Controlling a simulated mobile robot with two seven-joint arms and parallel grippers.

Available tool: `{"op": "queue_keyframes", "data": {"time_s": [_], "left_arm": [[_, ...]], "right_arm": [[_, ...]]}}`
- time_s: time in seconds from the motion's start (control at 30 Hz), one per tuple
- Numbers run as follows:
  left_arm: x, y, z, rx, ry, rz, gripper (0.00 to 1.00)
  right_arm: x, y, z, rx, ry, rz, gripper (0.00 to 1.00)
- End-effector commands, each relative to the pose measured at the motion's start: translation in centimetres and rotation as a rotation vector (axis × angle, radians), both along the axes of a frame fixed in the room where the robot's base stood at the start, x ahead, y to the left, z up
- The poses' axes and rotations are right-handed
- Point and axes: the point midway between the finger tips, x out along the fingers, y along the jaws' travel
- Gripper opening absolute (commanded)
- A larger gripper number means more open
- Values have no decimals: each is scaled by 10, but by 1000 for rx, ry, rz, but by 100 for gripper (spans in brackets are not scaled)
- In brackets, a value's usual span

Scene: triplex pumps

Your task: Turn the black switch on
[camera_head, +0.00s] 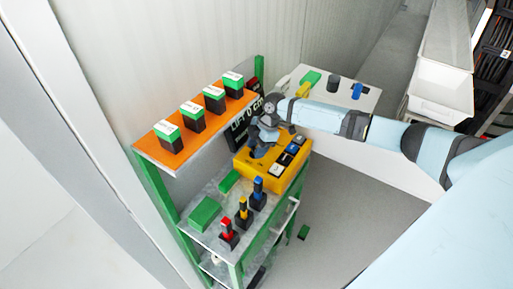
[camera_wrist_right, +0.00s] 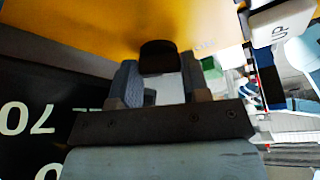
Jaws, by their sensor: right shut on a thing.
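A yellow control box (camera_head: 250,170) stands on the grey top of a green-framed rack, with several buttons on its right side. In the right wrist view, the black switch (camera_wrist_right: 158,56) projects from the yellow face of the box (camera_wrist_right: 90,22). My right gripper (camera_head: 259,151) is at the left part of the box. Its fingers (camera_wrist_right: 159,75) are on either side of the black switch and shut on it. In the head view the gripper hides the switch. I cannot tell the switch's on or off position. My left gripper is not in view.
An orange shelf (camera_head: 152,152) with several green-topped black blocks is above and left of the box. Red, yellow and blue-topped switches (camera_head: 242,212) stand in front. A dark display (camera_head: 238,135) is behind the gripper. A white table (camera_head: 345,100) is to the right.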

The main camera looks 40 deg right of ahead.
Motion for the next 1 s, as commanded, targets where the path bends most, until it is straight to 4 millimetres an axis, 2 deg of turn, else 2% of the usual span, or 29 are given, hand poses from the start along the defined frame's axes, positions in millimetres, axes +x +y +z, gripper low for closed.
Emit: {"op": "queue_keyframes", "data": {"time_s": [0.23, 0.27, 0.3, 0.37, 0.77, 1.0], "left_arm": [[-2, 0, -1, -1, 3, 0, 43], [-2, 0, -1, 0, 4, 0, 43], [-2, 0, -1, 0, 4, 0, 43], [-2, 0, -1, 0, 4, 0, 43], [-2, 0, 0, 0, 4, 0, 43], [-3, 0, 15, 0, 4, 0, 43]], "right_arm": [[-1, 0, -1, -2, 2, 2, 19], [-1, 0, -1, -2, 2, 2, 47], [-1, 0, -1, -2, 2, 1, 56], [-1, 0, -1, -2, 1, 0, 68], [0, 0, 1, 0, -1, -11, 68], [-1, 0, 5, -1, -1, -180, 68]]}}
